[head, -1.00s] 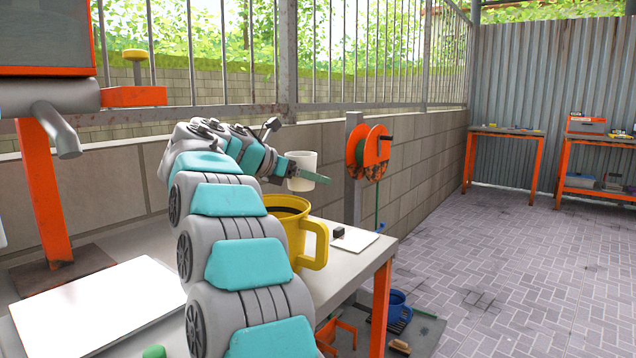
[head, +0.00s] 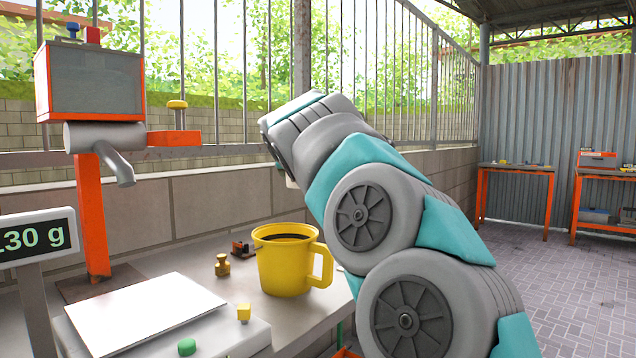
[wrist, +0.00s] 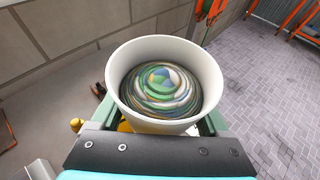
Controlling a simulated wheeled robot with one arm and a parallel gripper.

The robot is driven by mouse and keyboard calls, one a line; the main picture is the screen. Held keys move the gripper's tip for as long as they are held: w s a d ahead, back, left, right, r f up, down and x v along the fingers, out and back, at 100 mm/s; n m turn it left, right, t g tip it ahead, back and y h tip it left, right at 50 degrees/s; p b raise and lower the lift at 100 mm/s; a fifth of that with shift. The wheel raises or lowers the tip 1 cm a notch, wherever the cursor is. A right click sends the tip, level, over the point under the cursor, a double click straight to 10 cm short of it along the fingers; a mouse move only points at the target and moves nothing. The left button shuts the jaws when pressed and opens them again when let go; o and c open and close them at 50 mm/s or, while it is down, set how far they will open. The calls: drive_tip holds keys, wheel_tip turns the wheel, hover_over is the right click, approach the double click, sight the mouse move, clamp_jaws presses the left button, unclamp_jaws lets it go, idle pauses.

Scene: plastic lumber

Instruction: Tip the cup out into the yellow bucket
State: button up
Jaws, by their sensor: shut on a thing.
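The white cup (wrist: 118,88) is upright in the wrist view, with swirled multicoloured contents (wrist: 160,92) inside. My gripper (wrist: 155,122) is shut on the cup, one finger on each side. In the head view, my arm hides the gripper and nearly all of the cup; only a pale sliver (head: 291,182) shows beside the arm. The yellow bucket (head: 285,268) stands on the bench, handle to the right, with dark contents visible inside. The cup is higher than the bucket in the head view. A bit of yellow (wrist: 125,127) shows below the cup in the wrist view.
A scale with a white plate (head: 145,312) and display (head: 32,235) stands at front left. A brass weight (head: 222,265) is left of the bucket. An orange-framed machine with a spout (head: 118,165) stands at the back left. A wall runs behind the bench.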

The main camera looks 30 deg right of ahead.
drive_tip(key=f+n+t+h+b, duration=0.1)
drive_tip(key=n, duration=0.2)
drive_tip(key=d+n+t+h+b, duration=0.1)
drive_tip(key=n+h+b, duration=0.1)
drive_tip(key=d+f+n+t+h+b, duration=0.1)
drive_tip(key=n+h, duration=0.1)
drive_tip(key=n, duration=0.1)
drive_tip(key=shift+s+d+f+n, duration=0.15)
drive_tip(key=shift+d+f+n, duration=0.05)
drive_tip(key=shift+f+n, duration=0.15)
drive_tip(key=shift+b, duration=0.65)
drive_tip(key=n+t+b, duration=0.1)
drive_tip(key=n+b, duration=0.1)
drive_tip(key=b, duration=0.2)
drive_tip(key=a+r+n+t+b, duration=0.1)
drive_tip(key=n+t+b, duration=0.1)
drive_tip(key=n+b, duration=0.1)
drive_tip(key=a+r+n+t+b, duration=0.1)
drive_tip(key=n+t+b, duration=0.1)
drive_tip(key=b, duration=0.4)
drive_tip(key=shift+n+y, duration=0.4)
drive_tip(key=shift+n, duration=0.25)
drive_tip(key=shift+b, duration=0.3)
